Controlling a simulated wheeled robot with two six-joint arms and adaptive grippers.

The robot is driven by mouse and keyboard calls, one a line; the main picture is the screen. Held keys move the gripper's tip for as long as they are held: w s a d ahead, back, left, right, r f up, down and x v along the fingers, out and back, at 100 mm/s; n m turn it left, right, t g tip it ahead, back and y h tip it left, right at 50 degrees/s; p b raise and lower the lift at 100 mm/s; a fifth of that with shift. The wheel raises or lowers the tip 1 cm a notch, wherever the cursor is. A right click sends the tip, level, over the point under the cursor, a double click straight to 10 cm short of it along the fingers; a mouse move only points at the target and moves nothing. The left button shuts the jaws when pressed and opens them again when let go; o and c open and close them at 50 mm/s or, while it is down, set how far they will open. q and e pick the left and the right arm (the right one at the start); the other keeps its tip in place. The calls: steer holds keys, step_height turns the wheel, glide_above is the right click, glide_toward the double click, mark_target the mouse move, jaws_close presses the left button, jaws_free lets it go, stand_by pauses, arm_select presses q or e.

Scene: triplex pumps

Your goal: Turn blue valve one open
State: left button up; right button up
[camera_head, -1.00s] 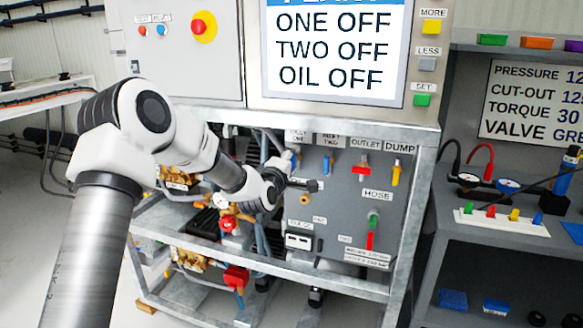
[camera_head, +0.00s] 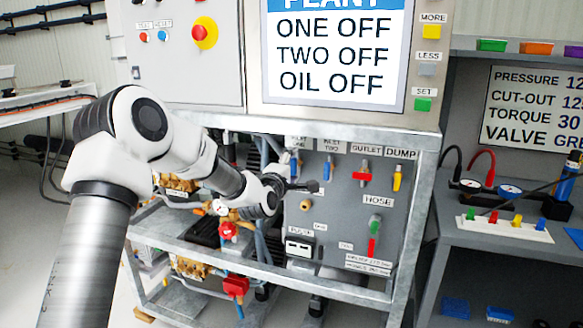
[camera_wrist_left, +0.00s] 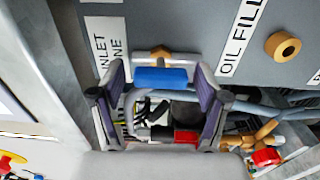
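Blue valve one is the blue handle (camera_wrist_left: 160,77) under the INLET ONE label in the left wrist view. It lies crosswise, between and just beyond the two fingertips. My left gripper (camera_wrist_left: 160,92) is open, with one finger on each side of the handle; I see no clear contact. In the head view my left gripper (camera_head: 304,187) is at the left side of the grey valve panel (camera_head: 335,215), just below the INLET ONE label. Part of blue valve one (camera_head: 294,162) shows above it. My right gripper is not in view.
A second blue handle (camera_head: 328,168), a red outlet handle (camera_head: 362,172) and a yellow dump handle (camera_head: 397,178) are to the right on the panel. A brass oil-fill fitting (camera_wrist_left: 283,46) is right of my gripper. The metal frame (camera_head: 418,215) surrounds the panel.

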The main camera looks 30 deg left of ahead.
arm_select(q)
steer(key=shift+s, duration=0.15)
steer(key=v, duration=1.1)
steer(key=shift+s, duration=0.35)
steer(key=shift+d+f, duration=0.1)
